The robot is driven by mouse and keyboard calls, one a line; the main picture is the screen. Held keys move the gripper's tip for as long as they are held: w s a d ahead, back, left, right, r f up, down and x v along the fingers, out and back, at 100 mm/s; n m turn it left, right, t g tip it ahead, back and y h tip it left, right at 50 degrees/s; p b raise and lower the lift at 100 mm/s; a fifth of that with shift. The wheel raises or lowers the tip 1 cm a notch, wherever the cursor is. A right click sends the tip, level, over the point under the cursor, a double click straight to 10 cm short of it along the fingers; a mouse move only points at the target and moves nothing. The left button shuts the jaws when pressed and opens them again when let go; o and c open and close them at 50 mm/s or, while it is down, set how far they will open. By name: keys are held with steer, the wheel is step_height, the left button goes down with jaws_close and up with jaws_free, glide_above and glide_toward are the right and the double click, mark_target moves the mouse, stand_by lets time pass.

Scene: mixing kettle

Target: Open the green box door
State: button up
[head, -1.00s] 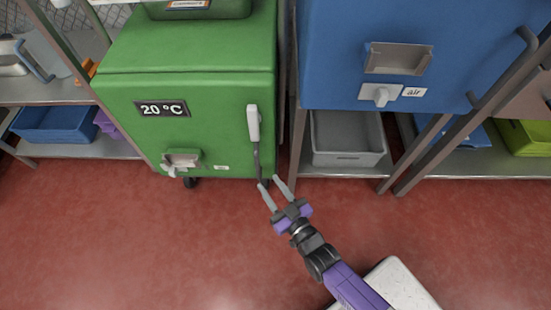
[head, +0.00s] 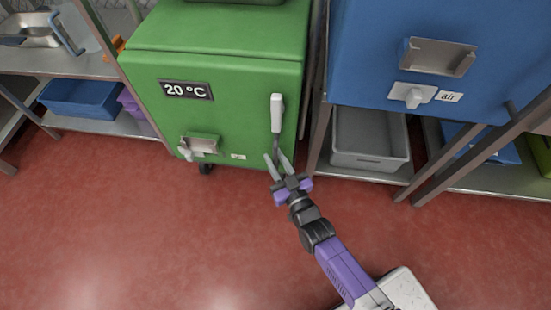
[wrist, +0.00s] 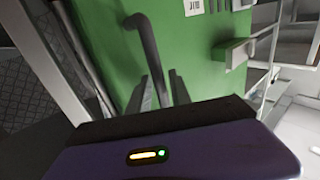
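The green box (head: 225,95) stands at the upper left of centre in the head view, its front door closed. My gripper (head: 276,154) is open at the rod's lower end. In the wrist view the dark rod (wrist: 151,50) runs down between the two fingers (wrist: 159,88). A gap shows between the fingers; I cannot tell if either touches the rod. The rod's lower end is partly hidden by the gripper.
A blue cabinet (head: 370,60) stands to the right, with a grey bin (head: 370,145) on the shelf below. Metal posts flank the green box. A latch fitting (head: 200,145) sits at the door's lower left. The red floor (head: 130,230) in front is clear.

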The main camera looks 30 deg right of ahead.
jaws_close()
stand_by(1.2)
